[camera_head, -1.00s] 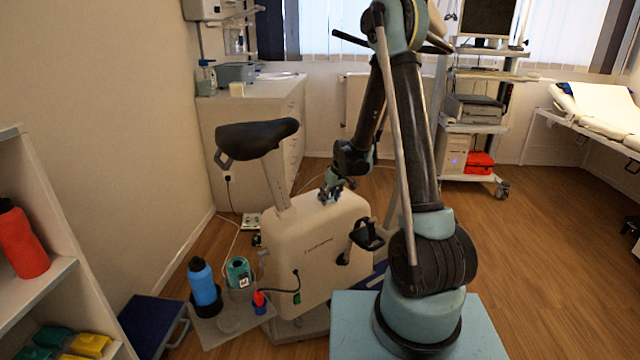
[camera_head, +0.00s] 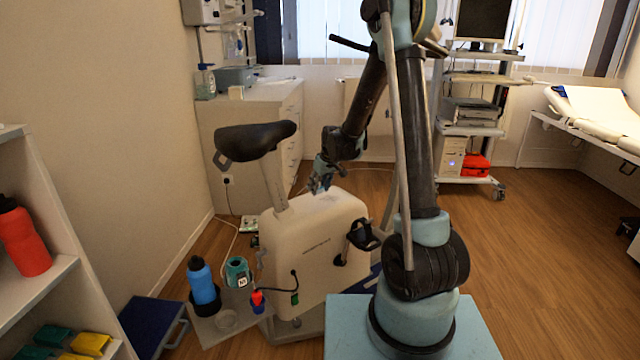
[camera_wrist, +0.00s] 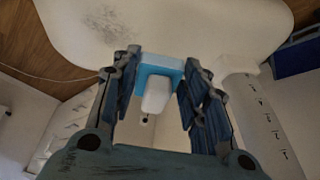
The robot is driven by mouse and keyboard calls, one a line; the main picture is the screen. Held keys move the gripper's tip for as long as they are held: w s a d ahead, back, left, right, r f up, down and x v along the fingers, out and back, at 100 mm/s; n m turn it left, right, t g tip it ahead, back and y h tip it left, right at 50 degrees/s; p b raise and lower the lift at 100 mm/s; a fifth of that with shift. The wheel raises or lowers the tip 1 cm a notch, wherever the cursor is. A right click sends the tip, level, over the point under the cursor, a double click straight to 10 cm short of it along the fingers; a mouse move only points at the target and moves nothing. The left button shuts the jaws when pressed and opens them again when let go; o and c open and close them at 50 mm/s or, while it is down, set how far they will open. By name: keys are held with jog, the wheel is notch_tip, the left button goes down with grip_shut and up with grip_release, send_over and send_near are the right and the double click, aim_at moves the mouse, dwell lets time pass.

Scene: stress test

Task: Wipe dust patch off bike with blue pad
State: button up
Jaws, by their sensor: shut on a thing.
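The exercise bike (camera_head: 310,245) has a cream housing and a black saddle (camera_head: 255,140). A faint grey dust patch (camera_head: 330,197) shows on top of its housing. In the wrist view the dust patch (camera_wrist: 105,24) is a dark smudge on the pale housing (camera_wrist: 200,25), up and left of my fingers. My gripper (camera_head: 319,184) hangs just above the housing top, close to the patch. In the wrist view my gripper (camera_wrist: 158,85) is shut on the blue pad (camera_wrist: 160,62), which has a white block-shaped part. The pad appears clear of the surface; its contact side is hidden.
A small tray (camera_head: 232,322) beside the bike holds a blue bottle (camera_head: 203,282) and a teal cup (camera_head: 237,272). A shelf (camera_head: 50,285) with a red bottle stands at left. The counter (camera_head: 250,120) is behind the saddle. Open floor lies at right.

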jog(key=shift+r, duration=1.05)
